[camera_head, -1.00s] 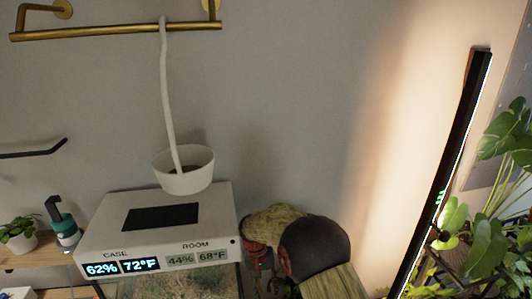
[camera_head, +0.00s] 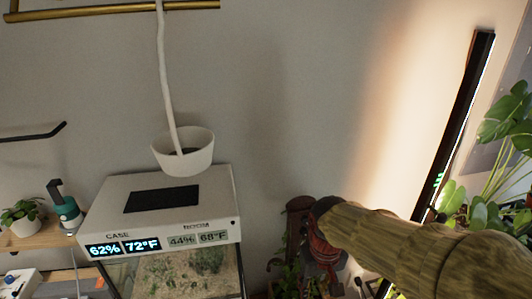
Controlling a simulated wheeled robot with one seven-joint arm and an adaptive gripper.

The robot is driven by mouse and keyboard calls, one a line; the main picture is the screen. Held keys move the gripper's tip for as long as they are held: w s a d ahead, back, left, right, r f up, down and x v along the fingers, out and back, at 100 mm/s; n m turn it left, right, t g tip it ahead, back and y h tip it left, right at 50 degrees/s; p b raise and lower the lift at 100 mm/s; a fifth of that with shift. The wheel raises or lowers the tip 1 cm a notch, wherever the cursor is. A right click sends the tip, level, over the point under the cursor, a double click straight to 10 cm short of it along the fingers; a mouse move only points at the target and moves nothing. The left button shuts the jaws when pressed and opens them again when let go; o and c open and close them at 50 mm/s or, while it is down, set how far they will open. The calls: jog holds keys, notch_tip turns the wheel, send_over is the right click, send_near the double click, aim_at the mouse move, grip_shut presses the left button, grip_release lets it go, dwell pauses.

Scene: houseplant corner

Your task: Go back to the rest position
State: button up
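My arm, in an olive cloth sleeve, reaches in from the lower right of the head view. Dark red and black parts at its far end, right of the glass case, seem to include my gripper (camera_head: 325,262). They are small, dark and partly covered by the sleeve, so I cannot make out the fingers or whether they hold anything.
A white-topped glass case (camera_head: 165,205) with lit readouts stands left of my arm. A white pot (camera_head: 183,155) hangs above it. A potted plant (camera_head: 22,220) and a teal bottle (camera_head: 66,213) stand at left. A lamp bar (camera_head: 455,130) and leafy plants (camera_head: 490,215) are at right.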

jog(key=s+d+r+m+t, duration=0.2)
jog(key=s+d+r+t, duration=0.2)
jog(key=s+r, duration=0.6)
jog(key=shift+s+d+t, duration=0.4)
jog(key=shift+s+d, duration=0.2)
jog(key=shift+d, duration=0.8)
